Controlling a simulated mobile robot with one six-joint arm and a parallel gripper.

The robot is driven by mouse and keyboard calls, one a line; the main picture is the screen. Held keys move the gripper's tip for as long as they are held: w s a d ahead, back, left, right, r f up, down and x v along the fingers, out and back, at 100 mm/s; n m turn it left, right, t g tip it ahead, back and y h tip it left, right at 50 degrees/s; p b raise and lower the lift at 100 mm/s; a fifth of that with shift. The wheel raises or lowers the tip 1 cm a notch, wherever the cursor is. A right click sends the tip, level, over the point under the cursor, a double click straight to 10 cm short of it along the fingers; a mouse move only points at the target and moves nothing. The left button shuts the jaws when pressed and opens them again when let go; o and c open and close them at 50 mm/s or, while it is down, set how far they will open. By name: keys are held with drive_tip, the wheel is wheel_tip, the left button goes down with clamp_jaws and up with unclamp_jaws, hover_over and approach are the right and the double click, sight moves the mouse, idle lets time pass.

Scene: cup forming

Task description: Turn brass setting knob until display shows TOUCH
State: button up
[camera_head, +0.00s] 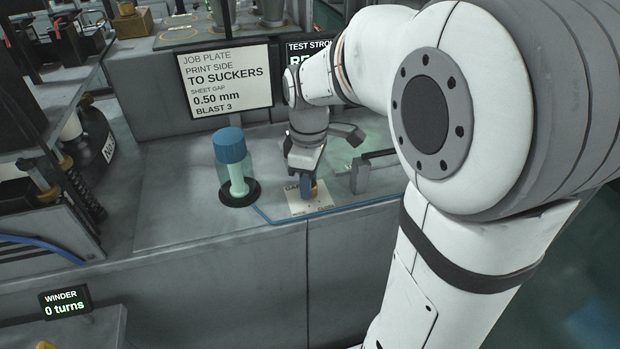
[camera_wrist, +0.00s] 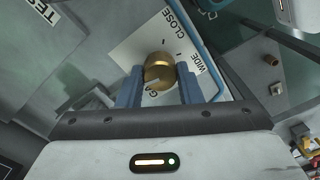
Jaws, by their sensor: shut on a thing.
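The brass setting knob (camera_wrist: 159,72) sits on a white dial plate marked GAP, CLOSE and WIDE (camera_wrist: 135,47) in the wrist view. My gripper (camera_wrist: 160,82) has its two blue fingers on either side of the knob, shut on it. In the head view my gripper (camera_head: 308,186) points down at the dial plate (camera_head: 298,208), with a little of the brass knob (camera_head: 316,188) showing beside a finger. The display headed TEST STROKE (camera_head: 300,48) is mostly hidden behind my arm; only the start of its lower word shows, and I cannot read the rest.
A blue-capped clear jar (camera_head: 231,148) stands on a black ring left of my gripper. A job plate sign (camera_head: 224,80) is behind. A grey bracket (camera_head: 360,176) stands close on the right. A blue hose (camera_head: 345,207) runs along the bench front. A WINDER display (camera_head: 65,302) reads 0 turns.

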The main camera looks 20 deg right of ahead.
drive_tip(key=m, duration=0.6)
drive_tip(key=shift+p, duration=0.3)
drive_tip(key=m, duration=0.5)
drive_tip(key=shift+m, duration=0.3)
drive_tip(key=o, duration=1)
wheel_tip(320, 180, up, 8)
drive_tip(key=shift+f+p, duration=0.1)
drive_tip(key=shift+p, duration=0.3)
